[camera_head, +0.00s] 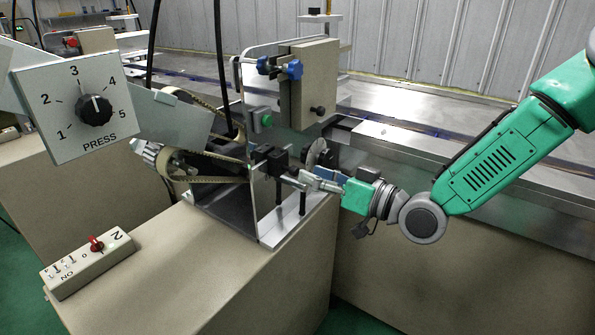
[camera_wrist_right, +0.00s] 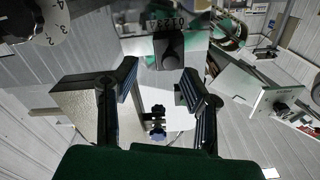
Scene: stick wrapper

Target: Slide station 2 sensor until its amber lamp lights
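My right gripper (camera_head: 300,181) reaches in from the right at the machine's front bracket. In the right wrist view the gripper (camera_wrist_right: 157,88) has its two dark fingers well apart, with nothing clasped between them. A black block (camera_wrist_right: 170,50) beside a numbered scale (camera_wrist_right: 168,22) sits beyond the fingertips, roughly between them in that picture. It looks like the sensor, but no station label can be read on it. In the head view a black block (camera_head: 275,158) stands just left of the fingertips; contact cannot be told. No lit amber lamp can be made out. My left gripper is out of view.
A PRESS dial (camera_head: 95,109) stands at upper left. A switch box (camera_head: 90,262) marked 2, with a red toggle, lies on the beige housing. Belts (camera_head: 205,165) run left of the metal bracket plate. A beige box (camera_head: 315,80) with blue knobs (camera_head: 294,69) stands above the gripper.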

